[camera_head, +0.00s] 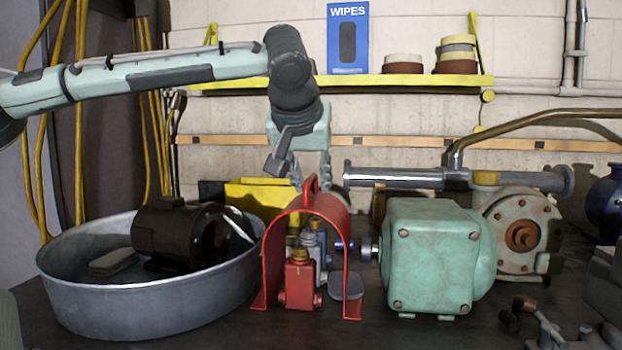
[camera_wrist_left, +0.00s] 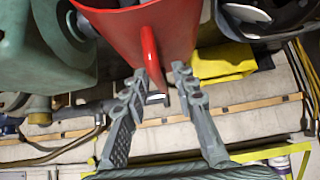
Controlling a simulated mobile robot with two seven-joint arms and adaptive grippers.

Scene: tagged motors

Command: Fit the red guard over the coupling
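The red guard (camera_head: 325,203), an arched cover with a loop handle (camera_head: 311,184) on top, stands upright on the bench. It also shows in the left wrist view (camera_wrist_left: 130,28). To its right, a silver shaft end (camera_head: 369,250) sticks out of the green housing (camera_head: 430,255); a small blue piece (camera_head: 344,245) shows beside it. I cannot tell which part is the coupling. My left gripper (camera_head: 311,180) points down over the guard; in the left wrist view its fingers (camera_wrist_left: 161,72) are spread, with the handle between them, apparently not clamped.
A round metal tub (camera_head: 140,310) with a black motor (camera_head: 180,235) stands left of the guard. A pipe and pump (camera_head: 520,230) stand behind right.

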